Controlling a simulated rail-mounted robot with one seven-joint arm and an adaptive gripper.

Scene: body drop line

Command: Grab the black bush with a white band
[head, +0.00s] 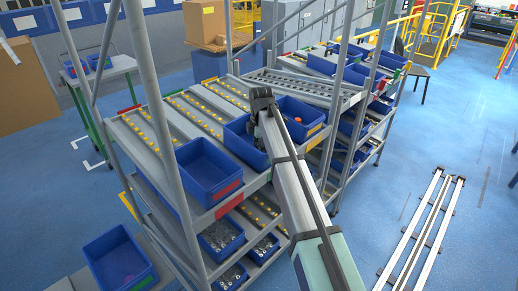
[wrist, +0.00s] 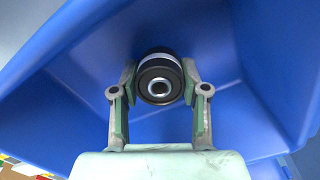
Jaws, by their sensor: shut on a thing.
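The black bush with a white band (wrist: 159,78) is in the wrist view, near the middle, with a metal sleeve and a hole at its centre. My gripper (wrist: 160,85) is shut on it, one finger on each side. Blue bin walls surround the bush and gripper; I cannot tell whether the bush touches the bin (wrist: 60,85). In the head view my arm reaches to the blue bin (head: 234,143) on the rack's upper level. The bush and fingertips are not clear there, hidden by my arm.
An empty-looking blue bin (head: 208,168) stands to the left on the same rack level. Another blue bin (head: 300,118) stands to the right, with a small orange thing inside. Rack posts (head: 168,110) rise close by. Lower shelves hold bins of metal parts (head: 221,238).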

